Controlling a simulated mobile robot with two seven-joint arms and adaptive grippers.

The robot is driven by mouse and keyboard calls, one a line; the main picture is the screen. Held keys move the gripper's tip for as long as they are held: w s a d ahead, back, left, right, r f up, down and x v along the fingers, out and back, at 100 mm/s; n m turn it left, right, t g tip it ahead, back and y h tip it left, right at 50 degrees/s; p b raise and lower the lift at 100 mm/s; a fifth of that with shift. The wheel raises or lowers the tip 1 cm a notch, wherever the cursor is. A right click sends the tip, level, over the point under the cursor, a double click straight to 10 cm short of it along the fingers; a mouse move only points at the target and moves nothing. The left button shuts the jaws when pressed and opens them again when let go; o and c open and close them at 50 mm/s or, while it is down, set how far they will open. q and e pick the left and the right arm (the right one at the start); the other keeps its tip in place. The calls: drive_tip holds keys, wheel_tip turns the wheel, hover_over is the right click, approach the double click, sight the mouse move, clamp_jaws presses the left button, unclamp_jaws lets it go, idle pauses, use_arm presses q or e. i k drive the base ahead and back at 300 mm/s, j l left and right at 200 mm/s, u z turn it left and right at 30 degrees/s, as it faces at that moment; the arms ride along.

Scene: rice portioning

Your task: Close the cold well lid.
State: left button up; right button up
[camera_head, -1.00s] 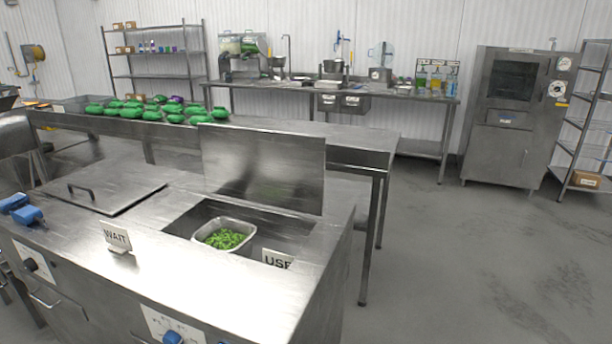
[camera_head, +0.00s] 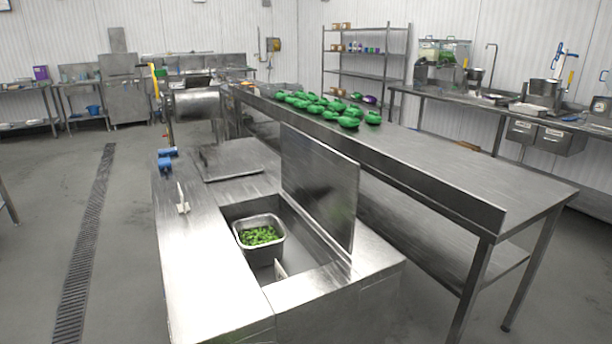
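The cold well (camera_head: 300,262) is a rectangular opening in the steel counter (camera_head: 190,270). Its lid (camera_head: 318,183) stands raised, nearly upright, along the well's right edge. A steel pan of chopped green food (camera_head: 260,236) sits inside the well toward the left. A second lid with a handle (camera_head: 232,160) lies flat over the section behind the open well. Neither of my grippers is in view.
Another sign card (camera_head: 183,200) stands on the counter's left strip, near blue objects (camera_head: 166,160) at its far end. A long steel table (camera_head: 430,165) with green bundles (camera_head: 318,106) runs along the right. Open floor (camera_head: 40,230) with a drain grate (camera_head: 85,240) lies to the left.

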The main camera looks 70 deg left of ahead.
sight(323, 181)
drive_tip(key=i+u, duration=0.75)
drive_tip(key=i+l+u, duration=0.2)
drive_tip(key=u, duration=0.2)
drive_tip(key=i+l+u, duration=0.35)
drive_tip(key=i+u, duration=0.2)
drive_tip(key=u, duration=0.3)
drive_tip(key=i+l+u, duration=0.15)
drive_tip(key=u, duration=0.35)
drive_tip(key=i+l+u, duration=0.2)
drive_tip(key=u, duration=0.25)
drive_tip(key=i+l+u, duration=0.2)
drive_tip(key=u, duration=0.3)
